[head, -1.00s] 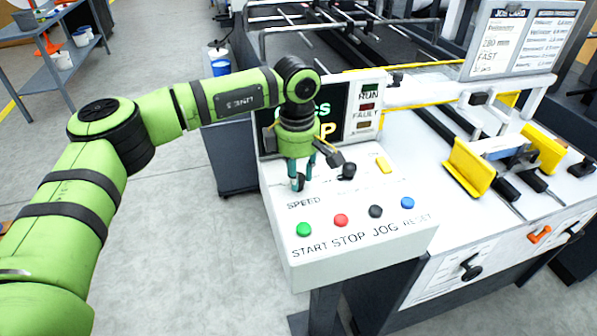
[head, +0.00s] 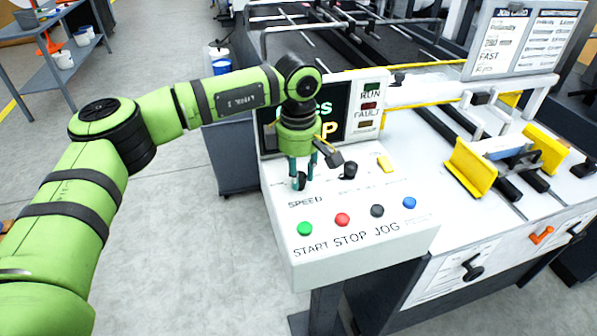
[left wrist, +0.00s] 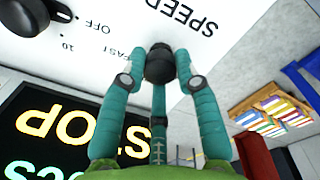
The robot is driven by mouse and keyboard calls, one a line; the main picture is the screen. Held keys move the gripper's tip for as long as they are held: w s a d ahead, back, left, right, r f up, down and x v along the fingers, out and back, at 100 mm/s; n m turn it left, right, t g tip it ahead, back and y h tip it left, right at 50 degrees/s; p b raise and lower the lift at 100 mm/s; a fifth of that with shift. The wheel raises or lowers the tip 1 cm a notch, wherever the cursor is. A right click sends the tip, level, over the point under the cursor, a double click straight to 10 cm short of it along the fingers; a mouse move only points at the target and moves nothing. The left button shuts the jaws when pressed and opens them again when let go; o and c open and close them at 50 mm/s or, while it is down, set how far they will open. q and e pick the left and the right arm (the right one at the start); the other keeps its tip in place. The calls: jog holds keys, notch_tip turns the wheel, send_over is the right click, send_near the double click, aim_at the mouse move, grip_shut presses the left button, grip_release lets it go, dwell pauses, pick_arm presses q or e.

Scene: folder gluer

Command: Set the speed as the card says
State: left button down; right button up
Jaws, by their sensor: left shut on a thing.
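My left gripper (head: 301,182) points down at the control panel, its teal fingers around the black speed knob above the SPEED label. In the left wrist view the fingers are shut on the speed knob (left wrist: 160,64), which is partly hidden by them. The knob's pointer setting cannot be made out. The job card (head: 495,42) hangs at the upper right, with FAST legible on its left sheet. The display (head: 332,107) is partly hidden behind my wrist; the left wrist view shows STOP on it in yellow. My right gripper is not in view.
A second black knob (head: 348,170) and a yellow switch (head: 385,163) sit right of the gripper. Green (head: 305,229), red (head: 342,220), black (head: 377,211) and blue (head: 409,203) buttons line the panel's front. The machine bed with yellow guides (head: 470,168) lies further right.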

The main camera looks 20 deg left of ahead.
pick_arm(q)
jog(key=m, duration=0.1)
jog(key=m+b, duration=0.1)
jog(key=shift+s+d+f+m, duration=0.1)
jog(key=shift+d+f+m, duration=0.1)
jog(key=shift+m, duration=0.2)
jog(key=m+b, duration=0.1)
jog(key=m, duration=0.1)
jog(key=shift+m, duration=0.3)
jog(key=m+b, duration=0.1)
jog(key=m, duration=0.4)
jog(key=shift+a+m, duration=0.15)
jog(key=shift+m, duration=0.15)
jog(key=shift+s+g, duration=0.1)
jog(key=shift+g, duration=0.2)
jog(key=c, duration=0.9)
grip_release()
jog(key=shift+r, duration=0.1)
jog(key=shift+r, duration=0.1)
